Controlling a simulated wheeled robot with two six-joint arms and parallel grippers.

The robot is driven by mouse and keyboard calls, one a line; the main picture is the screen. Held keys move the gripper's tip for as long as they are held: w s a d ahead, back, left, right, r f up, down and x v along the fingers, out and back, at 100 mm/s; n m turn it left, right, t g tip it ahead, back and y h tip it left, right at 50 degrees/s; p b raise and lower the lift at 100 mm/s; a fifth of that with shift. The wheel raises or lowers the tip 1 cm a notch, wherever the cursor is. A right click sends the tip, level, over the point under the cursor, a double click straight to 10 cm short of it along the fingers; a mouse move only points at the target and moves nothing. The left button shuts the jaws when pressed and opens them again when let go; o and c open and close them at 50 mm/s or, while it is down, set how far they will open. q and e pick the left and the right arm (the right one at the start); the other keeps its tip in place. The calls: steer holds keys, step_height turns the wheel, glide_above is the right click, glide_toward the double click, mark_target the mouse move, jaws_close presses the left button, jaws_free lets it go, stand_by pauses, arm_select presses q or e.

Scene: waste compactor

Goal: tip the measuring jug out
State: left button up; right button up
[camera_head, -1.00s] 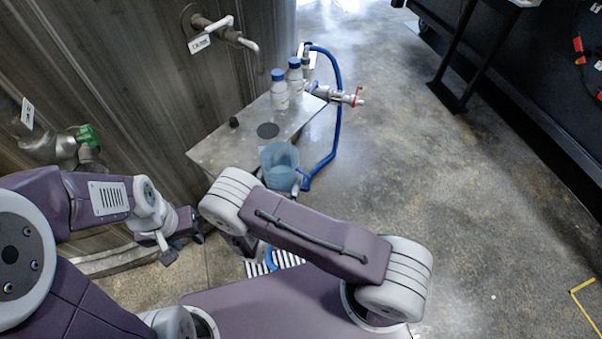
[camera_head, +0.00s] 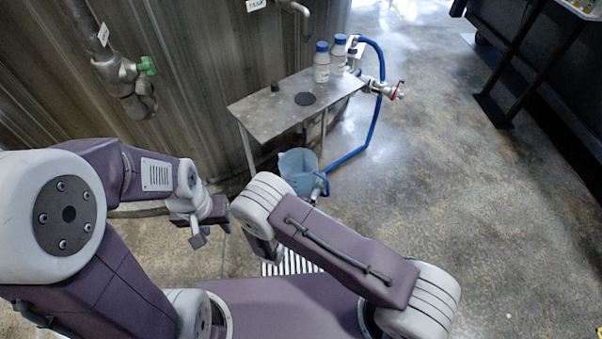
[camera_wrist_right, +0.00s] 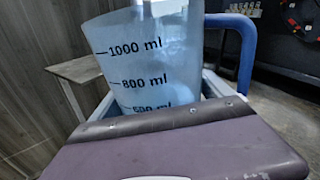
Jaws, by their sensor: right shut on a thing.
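The translucent blue measuring jug (camera_head: 298,168) hangs in front of the steel bench, off its top, and looks roughly upright with a slight lean. In the right wrist view the jug (camera_wrist_right: 150,55) shows its 1000 ml and 800 ml marks, with a blue handle on the right. My right gripper (camera_wrist_right: 160,108) is shut on the jug, its fingers on either side of it. In the head view my right forearm hides most of that gripper. What is inside the jug cannot be made out. My left gripper (camera_head: 212,235) is empty, its fingers apart, left of the jug.
The steel bench (camera_head: 265,118) carries a black disc (camera_head: 305,99) and white bottles with blue caps (camera_head: 321,62). A blue hose (camera_head: 374,115) runs from a red-handled valve (camera_head: 397,90) to the floor. A striped floor grate (camera_head: 290,263) lies below.

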mark_target(313, 175)
steer(key=d+r+n+g+p, duration=0.1)
steer(key=n+p, duration=0.1)
steer(key=s+d+r+n+p, duration=0.1)
steer(key=n+p, duration=0.1)
steer(key=n, duration=0.1)
steer(key=s+r+n+g+p, duration=0.1)
steer(key=n+p, duration=0.2)
steer(key=shift+s+d+r+g+h, duration=0.1)
steer(key=shift+d+r+g+h, duration=0.2)
steer(key=shift+d, duration=0.1)
steer(key=shift+a+n, duration=0.15)
steer(key=shift+n, duration=0.55)
steer(key=n, duration=0.1)
steer(key=n+g+h, duration=0.1)
steer(key=n, duration=0.1)
steer(key=shift+w+a+r+p, duration=0.25)
steer(key=shift+w+r+p, duration=0.05)
steer(key=shift+w+r, duration=0.05)
stand_by(1.4)
